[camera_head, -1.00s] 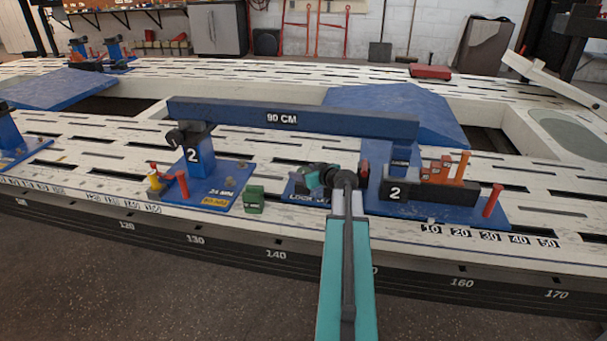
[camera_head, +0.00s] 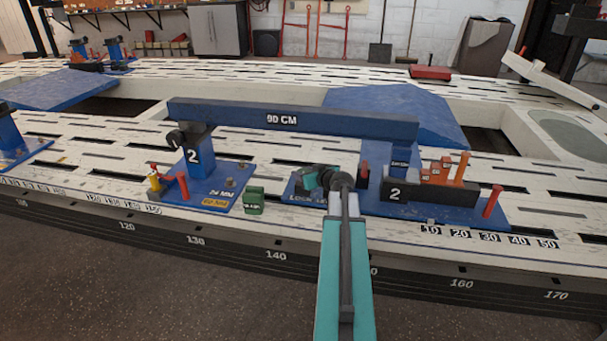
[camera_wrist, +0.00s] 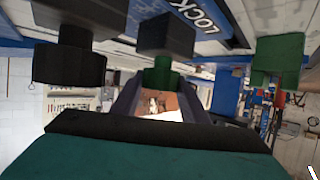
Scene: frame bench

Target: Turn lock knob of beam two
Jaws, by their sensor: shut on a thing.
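Beam two is the long dark blue beam marked 90 CM (camera_head: 290,119), lying level across two blue stands marked 2. The blue plate lettered LOCK (camera_head: 296,197) lies at the foot of its right stand; the lettering also shows in the wrist view (camera_wrist: 200,14). My gripper (camera_head: 309,183) is down at this plate, mostly hidden by my wrist in the head view. In the wrist view, a green stem, seemingly the lock knob (camera_wrist: 162,75), is between my dark fingers, below a black block. My gripper is shut on it. The knob's turn angle cannot be read.
A small green block (camera_head: 254,200) stands left of my gripper. The right stand (camera_head: 400,158) with orange and red parts (camera_head: 448,168) is close on the right. The left stand (camera_head: 193,142) is farther left. The white slotted bench has a numbered front edge.

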